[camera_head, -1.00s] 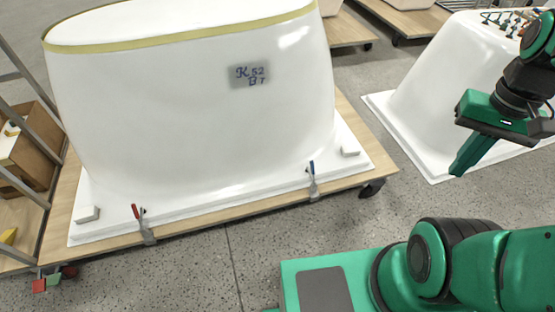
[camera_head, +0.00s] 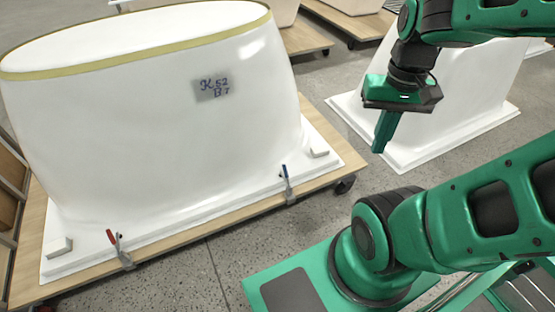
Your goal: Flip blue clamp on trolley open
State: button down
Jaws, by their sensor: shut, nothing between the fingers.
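The blue-handled clamp (camera_head: 287,183) stands on the front edge of the wooden trolley (camera_head: 210,230), near its right corner. Its blue handle points up, against the white flange of the tub. My gripper (camera_head: 378,150) is shut and empty. It hangs in the air to the right of the blue clamp and above it in the picture, clear of the trolley, with its fingers pointing down. It touches nothing that I can see.
A red-handled clamp (camera_head: 118,250) sits on the same trolley edge further left. The large white tub shell (camera_head: 160,120) fills the trolley. A second white shell (camera_head: 455,100) stands behind my gripper. Speckled floor (camera_head: 345,205) is free in front of the trolley's right corner.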

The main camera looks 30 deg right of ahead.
aim_at(286, 177)
jog(key=i, duration=1)
jog(key=z, duration=0.05)
